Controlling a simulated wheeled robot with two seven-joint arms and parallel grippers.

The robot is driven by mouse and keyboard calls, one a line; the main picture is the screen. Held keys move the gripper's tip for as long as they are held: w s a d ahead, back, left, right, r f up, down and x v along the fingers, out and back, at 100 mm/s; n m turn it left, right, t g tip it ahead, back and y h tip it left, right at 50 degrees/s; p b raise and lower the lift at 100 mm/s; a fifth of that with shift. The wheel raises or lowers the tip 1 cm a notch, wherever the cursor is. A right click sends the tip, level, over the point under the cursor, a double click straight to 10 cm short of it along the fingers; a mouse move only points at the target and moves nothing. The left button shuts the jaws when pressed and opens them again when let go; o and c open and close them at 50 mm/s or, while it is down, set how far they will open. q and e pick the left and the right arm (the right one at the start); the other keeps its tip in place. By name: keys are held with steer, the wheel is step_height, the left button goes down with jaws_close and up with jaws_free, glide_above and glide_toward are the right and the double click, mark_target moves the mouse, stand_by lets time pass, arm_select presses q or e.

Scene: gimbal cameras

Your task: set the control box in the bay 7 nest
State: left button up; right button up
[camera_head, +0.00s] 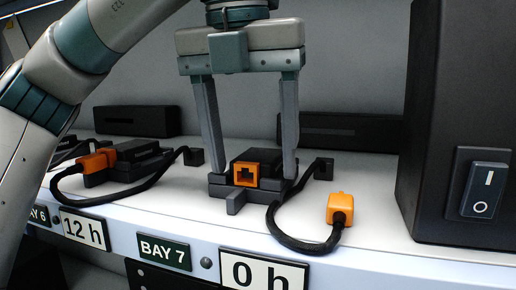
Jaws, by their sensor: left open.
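The control box (262,155) is small and black with an orange socket (245,175) on its front. It sits in the dark grey bay 7 nest (218,189), above the BAY 7 label, and looks level. My left gripper (253,174) points down over it, with one finger on each side of the box. Its jaws are open; whether a finger touches the box or nest is hard to tell. My right gripper is not in view.
A loose black cable with an orange plug (340,208) lies right of the nest. A plugged-in box (137,158) stands at bay 6 on the left. A large black cabinet with a power switch (485,190) closes off the right side. The shelf's front edge carries labels.

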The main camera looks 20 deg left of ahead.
arm_select(q)
step_height(320, 180, down, 2)
steer(key=shift+s+f+g, duration=0.1)
steer(key=shift+f+g, duration=0.05)
steer(key=shift+g, duration=0.15)
stand_by(0.3)
steer(key=shift+a+r, duration=0.15)
steer(key=shift+r, duration=0.7)
steer(key=r, duration=0.3)
steer(key=s+a+r, duration=0.1)
steer(key=r, duration=0.1)
steer(key=shift+s+b, duration=0.1)
steer(key=shift+b, duration=0.3)
step_height(320, 180, up, 7)
steer(key=s+d, duration=0.1)
steer(key=shift+s+r, duration=0.15)
steer(key=shift+s, duration=0.05)
steer(key=shift+w, duration=0.1)
